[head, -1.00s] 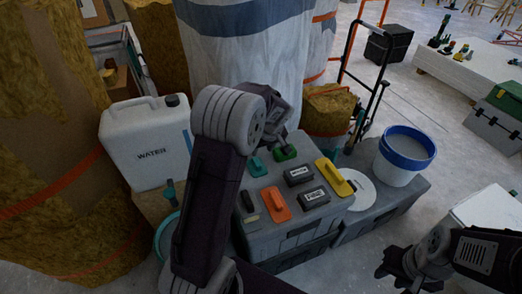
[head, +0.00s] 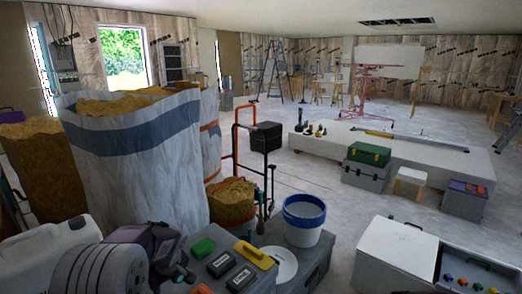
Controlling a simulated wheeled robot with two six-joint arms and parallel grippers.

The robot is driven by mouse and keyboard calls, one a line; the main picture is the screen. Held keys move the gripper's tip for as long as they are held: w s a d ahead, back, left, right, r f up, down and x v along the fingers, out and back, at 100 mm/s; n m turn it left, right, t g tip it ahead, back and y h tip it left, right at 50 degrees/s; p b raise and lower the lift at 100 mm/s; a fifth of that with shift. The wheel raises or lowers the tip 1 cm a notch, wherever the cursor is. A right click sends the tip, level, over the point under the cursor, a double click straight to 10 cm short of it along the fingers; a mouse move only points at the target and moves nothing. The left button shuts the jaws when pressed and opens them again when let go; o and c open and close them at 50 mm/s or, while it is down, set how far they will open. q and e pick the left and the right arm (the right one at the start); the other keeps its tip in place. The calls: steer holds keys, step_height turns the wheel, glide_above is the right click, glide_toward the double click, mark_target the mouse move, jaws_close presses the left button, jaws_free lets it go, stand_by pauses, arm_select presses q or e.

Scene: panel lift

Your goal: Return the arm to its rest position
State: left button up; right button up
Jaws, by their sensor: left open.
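My left arm comes in at the bottom left of the head view. Its thick grey joint and dark wrist lie low in the picture, and my left gripper (head: 182,268) is at the left edge of the grey tool case top (head: 218,246). The gripper is open and I see nothing held in it; its fingertips are small and partly hidden by the wrist. A green-handled tool (head: 203,247), a yellow float (head: 255,255) and two black labelled boxes (head: 220,264) lie on the case, to the right of the gripper. My right gripper is out of the picture.
A white water can (head: 40,250) stands left of my arm. A tall white bulk bag (head: 135,150) rises behind it. A blue-rimmed bucket (head: 303,220) and a white lid (head: 281,265) are to the right. A white chest (head: 397,255) stands farther right.

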arm_select(q)
steer(key=shift+t, duration=0.4)
steer(key=v, duration=0.4)
steer(key=shift+s+f, duration=0.1)
steer(key=shift+s, duration=0.2)
steer(key=shift+s+d, duration=0.6)
steer(key=s+d+f+m+g+h, duration=0.1)
steer(key=s+d+f+m+h, duration=0.2)
steer(key=s, duration=0.7)
steer(key=s+d+f+m+g+h, duration=0.1)
steer(key=s+d+f+m+g, duration=0.3)
steer(key=s, duration=0.6)
step_height(320, 180, up, 22)
steer(key=d+m+t+p, duration=0.1)
steer(key=m+t+p, duration=0.1)
steer(key=p, duration=1.9)
steer(key=shift+w+d+m, duration=0.2)
steer(key=shift+d+m, duration=0.1)
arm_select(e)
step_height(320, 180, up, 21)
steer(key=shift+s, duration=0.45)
